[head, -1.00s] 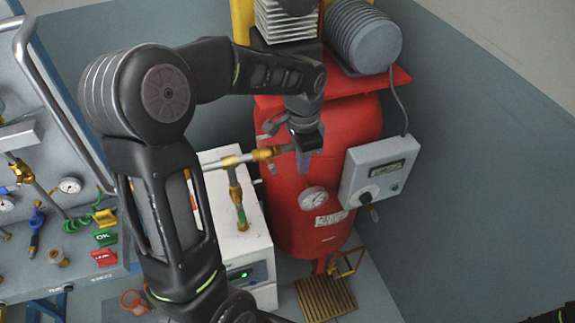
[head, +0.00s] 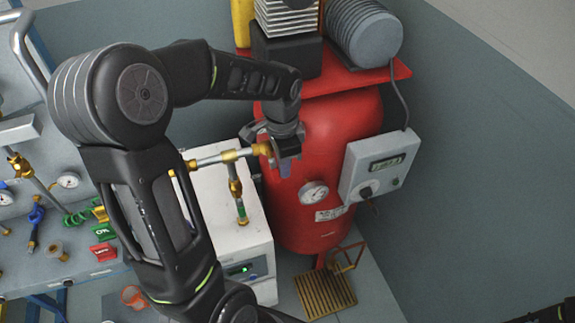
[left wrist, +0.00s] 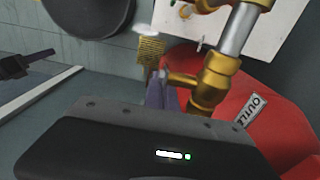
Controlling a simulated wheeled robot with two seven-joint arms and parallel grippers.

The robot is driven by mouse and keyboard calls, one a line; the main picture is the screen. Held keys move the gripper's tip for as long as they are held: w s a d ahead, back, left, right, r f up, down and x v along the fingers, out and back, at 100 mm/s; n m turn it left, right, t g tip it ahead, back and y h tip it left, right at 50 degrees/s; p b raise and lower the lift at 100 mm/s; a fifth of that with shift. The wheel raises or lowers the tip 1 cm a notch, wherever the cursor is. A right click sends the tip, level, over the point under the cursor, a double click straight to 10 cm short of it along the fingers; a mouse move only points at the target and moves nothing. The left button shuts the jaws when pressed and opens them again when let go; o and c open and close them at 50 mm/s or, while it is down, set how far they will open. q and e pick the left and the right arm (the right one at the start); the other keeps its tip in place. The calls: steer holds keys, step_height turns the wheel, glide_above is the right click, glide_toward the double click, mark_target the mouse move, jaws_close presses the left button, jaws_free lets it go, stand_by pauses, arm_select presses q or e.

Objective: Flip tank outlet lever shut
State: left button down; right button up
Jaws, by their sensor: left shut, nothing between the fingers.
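The red tank (head: 325,150) stands right of centre in the head view. A brass fitting (head: 262,149) joins its outlet pipe (head: 210,160) on the tank's left side; the fitting shows large in the left wrist view (left wrist: 215,80), by a white label with partly readable letters (left wrist: 250,113). My left gripper (head: 285,169) points down just right of the fitting, in front of the tank. Its fingers (left wrist: 162,97) are shut and empty, close beside the brass; I cannot tell whether they touch. I cannot make out the lever clearly. A dark shape at the wrist view's left may be my right gripper (left wrist: 28,64).
A white box (head: 225,215) with a display stands under the pipe. A pressure gauge (head: 314,193) and a grey control box (head: 380,167) sit on the tank's front. A valve panel (head: 75,215) is at the left.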

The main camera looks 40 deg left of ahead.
arm_select(q)
steer(key=shift+r, duration=0.25)
arm_select(e)
steer(key=shift+r, duration=0.2)
arm_select(q)
steer(key=shift+r+p, duration=0.65)
arm_select(e)
steer(key=shift+r, duration=0.5)
steer(key=shift+s, duration=0.1)
